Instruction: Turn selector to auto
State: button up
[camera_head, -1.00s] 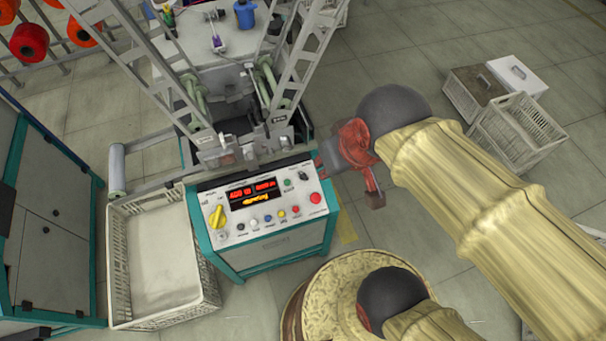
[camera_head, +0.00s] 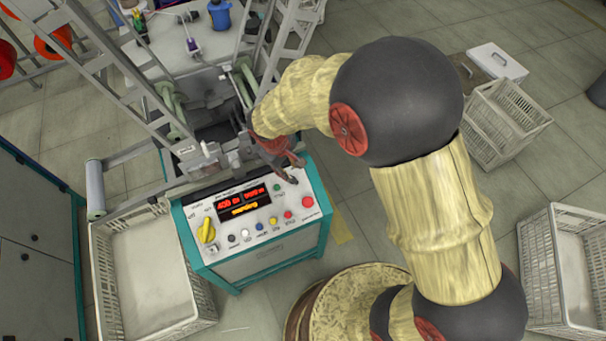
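The control panel (camera_head: 222,237) is the sloped white top of a teal-framed machine. A large yellow rotary knob (camera_head: 207,231) sits at its left end. A small black selector sat at its upper right one second ago; that spot is now at my fingertips, and I cannot tell selector from finger there. My gripper (camera_head: 287,169), red and grey, reaches down over the panel's upper right corner. The fingers are small and partly hidden by my arm, so whether they are open, shut or touching the selector is unclear. The panel's labels are too small to read.
The lit display (camera_head: 243,203) and a row of coloured buttons, with a red button (camera_head: 308,201) at the right end, lie close below my gripper. Grey machine uprights (camera_head: 277,62) stand behind. White crates stand left (camera_head: 197,310) and right (camera_head: 535,270).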

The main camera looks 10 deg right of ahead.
aim_at(293, 178)
jog(key=b+x, duration=0.3)
jog(key=x, duration=0.5)
jog(key=shift+a, duration=0.1)
jog(key=shift+r, duration=0.1)
jog(key=c, duration=0.3)
jog(key=c, duration=0.4)
grip_shut()
